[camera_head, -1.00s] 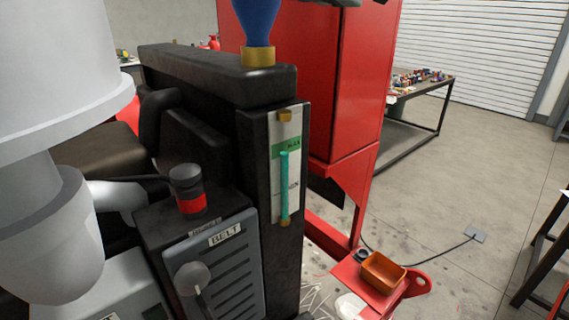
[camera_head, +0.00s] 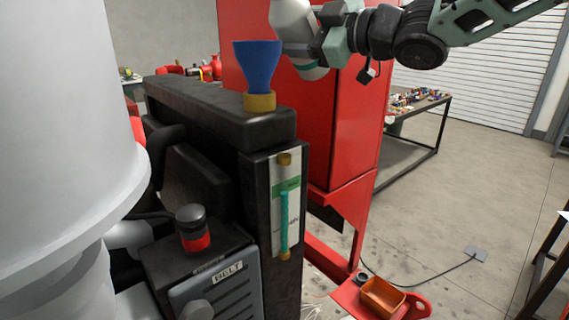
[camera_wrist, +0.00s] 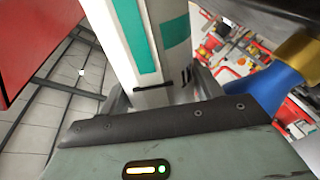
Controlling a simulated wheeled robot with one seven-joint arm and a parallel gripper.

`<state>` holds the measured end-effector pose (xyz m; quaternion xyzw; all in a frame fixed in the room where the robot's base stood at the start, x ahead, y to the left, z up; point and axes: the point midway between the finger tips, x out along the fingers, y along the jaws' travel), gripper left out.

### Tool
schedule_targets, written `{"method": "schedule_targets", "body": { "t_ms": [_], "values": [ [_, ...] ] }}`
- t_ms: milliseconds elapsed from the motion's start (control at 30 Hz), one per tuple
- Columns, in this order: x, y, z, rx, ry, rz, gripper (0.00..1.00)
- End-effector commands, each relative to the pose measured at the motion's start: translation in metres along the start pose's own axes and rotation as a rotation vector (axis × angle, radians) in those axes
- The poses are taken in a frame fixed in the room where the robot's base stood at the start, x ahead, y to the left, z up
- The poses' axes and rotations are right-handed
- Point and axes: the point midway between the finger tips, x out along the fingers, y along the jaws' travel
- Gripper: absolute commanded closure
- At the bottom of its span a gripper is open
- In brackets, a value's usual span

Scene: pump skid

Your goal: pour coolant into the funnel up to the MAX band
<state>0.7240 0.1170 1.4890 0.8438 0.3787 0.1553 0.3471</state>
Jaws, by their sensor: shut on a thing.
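The blue funnel (camera_head: 258,64) stands upright in a gold collar (camera_head: 259,101) on top of the black tank. The sight gauge (camera_head: 285,225) on the tank front holds a teal column. Its top appears to reach the lower part of the green MAX band (camera_head: 287,186). My gripper (camera_head: 335,38) is shut on a white container (camera_head: 292,22) with teal markings, right of the funnel and apart from it. The container's top is cut off, and its mouth and any stream are not visible. The wrist view shows the container (camera_wrist: 125,45) between my fingers (camera_wrist: 160,92), with the funnel (camera_wrist: 272,92) at right.
A red cabinet (camera_head: 350,130) stands behind the gauge. An orange bin (camera_head: 383,296) sits on a red bracket at lower right. Open floor lies to the right.

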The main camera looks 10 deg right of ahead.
Motion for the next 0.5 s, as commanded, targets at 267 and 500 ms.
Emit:
{"method": "schedule_targets", "body": {
  "t_ms": [267, 500],
  "values": [
    [0.0000, -0.0035, 0.0003, 0.080, 0.002, 0.003, 0.65],
    [0.0000, -0.0005, -0.0007, 0.107, 0.001, 0.002, 0.65]
  ]
}}
